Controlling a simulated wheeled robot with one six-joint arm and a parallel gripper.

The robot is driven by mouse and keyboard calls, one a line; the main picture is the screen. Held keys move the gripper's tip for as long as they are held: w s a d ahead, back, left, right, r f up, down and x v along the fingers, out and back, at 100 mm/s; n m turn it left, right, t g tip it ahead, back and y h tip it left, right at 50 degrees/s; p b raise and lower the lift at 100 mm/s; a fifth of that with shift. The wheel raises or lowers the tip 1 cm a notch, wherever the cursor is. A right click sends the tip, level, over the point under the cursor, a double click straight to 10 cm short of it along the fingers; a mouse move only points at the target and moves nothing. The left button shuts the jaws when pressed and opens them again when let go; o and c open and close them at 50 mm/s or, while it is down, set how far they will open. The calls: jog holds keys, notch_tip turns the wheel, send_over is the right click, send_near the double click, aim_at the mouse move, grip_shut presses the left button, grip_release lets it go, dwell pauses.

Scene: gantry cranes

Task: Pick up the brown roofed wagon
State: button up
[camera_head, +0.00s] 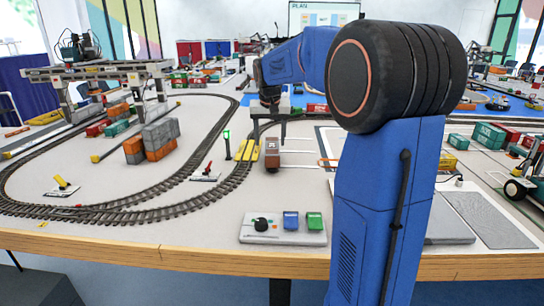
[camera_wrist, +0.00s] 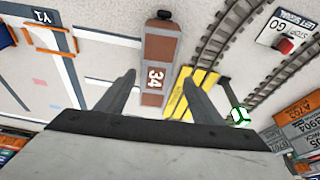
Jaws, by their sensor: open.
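The brown wagon (camera_head: 273,160) sits on the table near the middle of the head view, beside a yellow-striped plate. In the wrist view, the brown wagon (camera_wrist: 158,48) is seen from above, with a white panel marked 34 and a dark piece at its far end. My gripper (camera_wrist: 158,79) is open, with one finger on each side of the wagon in that picture. No contact shows, and the height gap is hard to judge. The near end of the wagon is hidden behind the gripper body.
Yellow-striped plates (camera_wrist: 195,92) and a green-lit signal post (camera_wrist: 239,115) stand close to the right of the wagon. Curved track (camera_head: 130,213) runs to the left. A control panel (camera_head: 283,228) lies near the front edge. Stacked containers (camera_head: 152,141) stand further left.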

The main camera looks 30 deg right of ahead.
aim_at(272, 145)
jog(key=x, duration=0.4)
jog(key=shift+d, duration=0.4)
jog(key=shift+w+f, duration=0.1)
jog(key=shift+f, duration=0.35)
jog(key=shift+f, duration=0.2)
jog(key=c, duration=1.2)
